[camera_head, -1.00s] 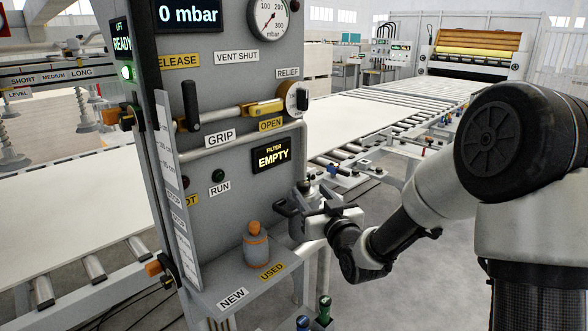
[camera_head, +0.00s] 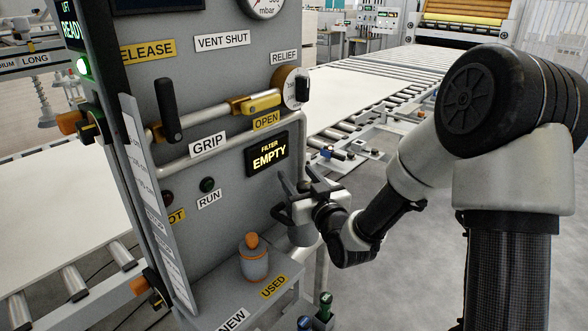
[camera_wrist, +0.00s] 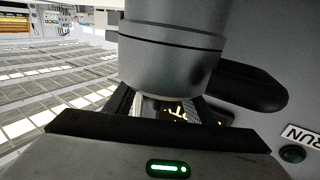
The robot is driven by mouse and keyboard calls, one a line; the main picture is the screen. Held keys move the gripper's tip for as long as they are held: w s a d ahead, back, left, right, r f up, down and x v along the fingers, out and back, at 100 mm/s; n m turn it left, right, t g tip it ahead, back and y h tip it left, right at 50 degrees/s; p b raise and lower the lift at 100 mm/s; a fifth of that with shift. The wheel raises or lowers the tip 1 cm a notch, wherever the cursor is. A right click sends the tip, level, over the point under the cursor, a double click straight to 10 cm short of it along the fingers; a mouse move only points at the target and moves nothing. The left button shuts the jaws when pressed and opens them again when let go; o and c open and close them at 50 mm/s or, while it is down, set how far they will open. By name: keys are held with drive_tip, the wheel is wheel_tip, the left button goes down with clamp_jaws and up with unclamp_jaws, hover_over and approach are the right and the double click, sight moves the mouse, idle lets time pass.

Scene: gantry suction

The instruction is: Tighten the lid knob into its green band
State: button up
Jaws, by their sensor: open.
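A grey cylindrical filter housing (camera_head: 301,235) stands at the panel's right edge, below the lit FILTER EMPTY display (camera_head: 267,155). My gripper (camera_head: 281,194) is at the top of this housing, with its dark fingers spread apart. The lid knob cannot be made out clearly between the fingers. No green band shows in either view. Whether the fingers touch the knob cannot be told.
A grey filter element with an orange top (camera_head: 253,258) stands on the small shelf (camera_head: 215,296), near the USED and NEW labels. Handles (camera_head: 170,110), pipes and a RUN button (camera_head: 207,185) are on the panel. The roller conveyor lies behind; floor is clear at right.

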drive_tip(key=shift+w, duration=0.1)
drive_tip(key=c, duration=1.1)
drive_tip(key=shift+o, duration=0.2)
drive_tip(key=h+b, duration=0.1)
drive_tip(key=m+b, duration=0.1)
drive_tip(key=b, duration=0.1)
drive_tip(key=shift+f+t+h, duration=0.25)
drive_tip(key=shift+t+h, duration=0.05)
drive_tip(key=shift+h, duration=0.1)
drive_tip(key=m+h+b, duration=0.1)
drive_tip(key=h+b, duration=0.1)
drive_tip(key=shift+w+d+m+t+b, duration=0.1)
drive_tip(key=shift+d+m+t+b, duration=0.15)
drive_tip(key=shift+m+t+b, duration=0.15)
drive_tip(key=h+b, duration=0.1)
drive_tip(key=m+h+b, duration=0.1)
drive_tip(key=shift+d+r+h, duration=0.2)
drive_tip(key=shift+d+h, duration=0.05)
drive_tip(key=shift+h, duration=0.05)
drive_tip(key=shift+d+r+m+h, duration=0.2)
drive_tip(key=shift+d+m+h, duration=0.15)
drive_tip(key=shift+m+h, duration=0.4)
drive_tip(key=shift+w, duration=0.1)
